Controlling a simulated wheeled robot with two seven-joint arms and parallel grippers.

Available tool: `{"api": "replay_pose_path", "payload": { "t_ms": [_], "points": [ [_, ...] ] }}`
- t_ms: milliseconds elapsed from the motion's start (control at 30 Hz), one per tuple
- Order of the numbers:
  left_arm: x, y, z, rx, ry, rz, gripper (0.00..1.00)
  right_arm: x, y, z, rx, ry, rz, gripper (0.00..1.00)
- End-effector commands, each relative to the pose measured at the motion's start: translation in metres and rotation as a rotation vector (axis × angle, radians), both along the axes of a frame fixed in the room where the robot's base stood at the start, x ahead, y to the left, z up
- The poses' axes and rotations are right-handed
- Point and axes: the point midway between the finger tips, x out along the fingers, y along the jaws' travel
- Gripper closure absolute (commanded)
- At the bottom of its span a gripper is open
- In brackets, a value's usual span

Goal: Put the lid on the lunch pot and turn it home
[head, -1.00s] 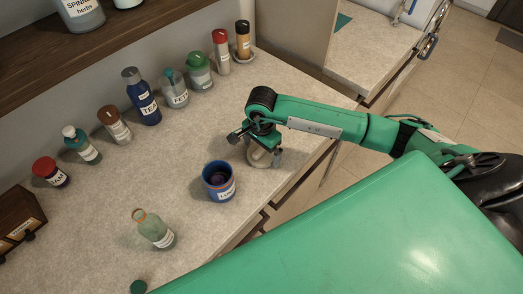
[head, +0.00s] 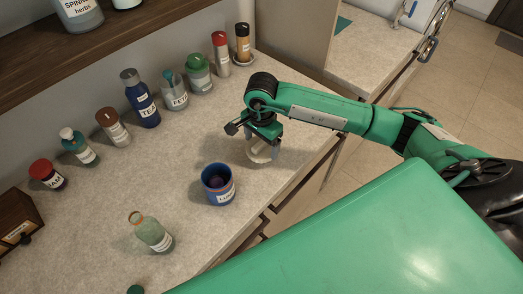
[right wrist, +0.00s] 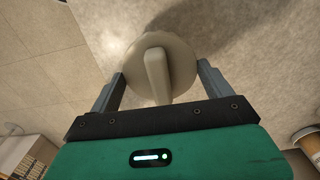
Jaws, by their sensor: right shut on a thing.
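The lunch pot (head: 218,185) is a blue open-topped cup with a white label, upright on the counter near its front edge. Its inside looks dark. My right gripper (head: 262,150) is to the right of the pot and a little farther back. It is shut on the cream round lid (right wrist: 158,62), with its fingers at opposite sides of the rim; the lid's raised bar handle faces the wrist camera. In the head view the lid is partly hidden under the gripper and appears slightly above the counter, apart from the pot. My left gripper is not in view.
A green bottle (head: 153,234) stands left of the pot, nearer the front. Several bottles and jars, including the blue tea bottle (head: 142,98), line the back wall. A wooden box (head: 18,218) is at far left. Counter between pot and lid is clear.

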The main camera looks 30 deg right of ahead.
Motion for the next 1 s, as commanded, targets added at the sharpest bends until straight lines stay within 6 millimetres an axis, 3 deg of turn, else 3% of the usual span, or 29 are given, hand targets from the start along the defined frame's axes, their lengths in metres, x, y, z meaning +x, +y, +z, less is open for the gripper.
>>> {"api": "replay_pose_path", "payload": {
  "t_ms": [300, 500, 700, 1000],
  "points": [
    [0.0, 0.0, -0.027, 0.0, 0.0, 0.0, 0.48, 0.001, 0.0, 0.08, -0.001, -0.008, 0.001, 0.39],
    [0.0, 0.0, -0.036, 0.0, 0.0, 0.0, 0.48, 0.001, 0.0, 0.122, 0.0, -0.005, 0.001, 0.39],
    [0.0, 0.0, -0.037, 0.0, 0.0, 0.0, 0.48, 0.0, 0.0, 0.145, 0.0, -0.002, 0.001, 0.39],
    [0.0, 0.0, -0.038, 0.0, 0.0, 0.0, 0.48, -0.001, 0.0, 0.156, 0.0, 0.001, -0.001, 0.39]
  ]
}}
